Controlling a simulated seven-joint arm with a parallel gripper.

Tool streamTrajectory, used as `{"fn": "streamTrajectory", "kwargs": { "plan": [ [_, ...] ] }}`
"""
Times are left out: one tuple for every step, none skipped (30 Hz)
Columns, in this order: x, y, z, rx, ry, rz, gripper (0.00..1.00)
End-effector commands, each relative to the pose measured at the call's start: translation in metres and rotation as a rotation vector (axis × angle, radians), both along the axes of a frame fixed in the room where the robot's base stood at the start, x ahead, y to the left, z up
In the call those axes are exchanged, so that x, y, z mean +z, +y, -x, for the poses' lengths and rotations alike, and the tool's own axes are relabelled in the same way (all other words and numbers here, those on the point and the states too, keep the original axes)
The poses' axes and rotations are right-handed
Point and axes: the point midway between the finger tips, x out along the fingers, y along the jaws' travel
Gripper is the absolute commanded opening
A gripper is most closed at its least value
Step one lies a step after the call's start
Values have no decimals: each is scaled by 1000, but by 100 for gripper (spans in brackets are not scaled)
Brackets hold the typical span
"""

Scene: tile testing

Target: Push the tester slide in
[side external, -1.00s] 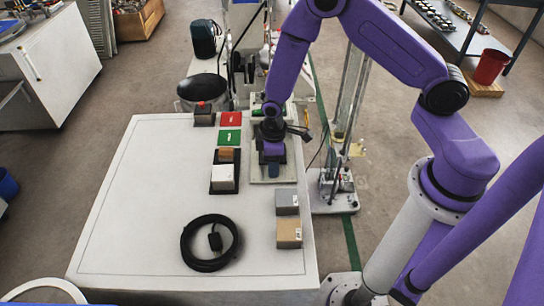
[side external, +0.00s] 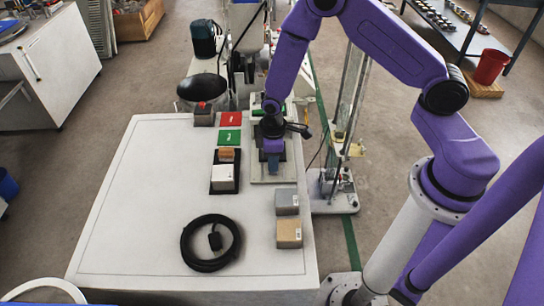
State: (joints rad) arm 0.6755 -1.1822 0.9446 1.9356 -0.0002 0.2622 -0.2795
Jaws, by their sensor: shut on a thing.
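The tester (side external: 258,178) is a pale flat base at the right side of the white table, with a dark slide (side external: 287,158) on it and a green part at its far end. My gripper (side external: 273,163) points down over the slide. It is shut on a small blue-grey piece of the slide, seen just below the purple fingers. The fingers and wrist hide most of the grip and part of the slide behind them.
Left of the tester are a red tile (side external: 230,118), a green tile (side external: 229,137) and a dark holder with a white block (side external: 223,177). Grey (side external: 286,201) and tan (side external: 289,233) boxes and a coiled black cable (side external: 187,244) are nearer. The table's left part is clear.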

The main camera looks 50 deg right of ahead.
Motion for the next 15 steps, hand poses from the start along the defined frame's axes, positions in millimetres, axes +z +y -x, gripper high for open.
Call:
{"fn": "streamTrajectory", "kwargs": {
  "plan": [
    [0,-2,-2,-2,0,0,5],
    [0,-3,-3,-2,0,0,5],
    [0,-4,-4,-2,-1,-1,5],
    [0,-5,-5,-2,-1,-1,5],
    [0,-6,-6,-3,-1,-1,5],
    [0,-7,-8,-3,-1,-1,5],
    [0,-8,-9,-3,-2,-1,5],
    [0,-9,-9,-3,-2,-1,5],
    [0,-10,-11,-2,-2,-1,5],
    [1,-11,-12,-2,-2,-1,5],
    [1,-12,-12,-2,-2,-1,5],
    [1,-14,-14,-3,-2,-1,5],
    [1,-14,-15,-3,-2,-1,5],
    [1,-15,-15,-3,-2,-1,5],
    [0,-16,-17,-3,-2,-1,5]
  ]
}}
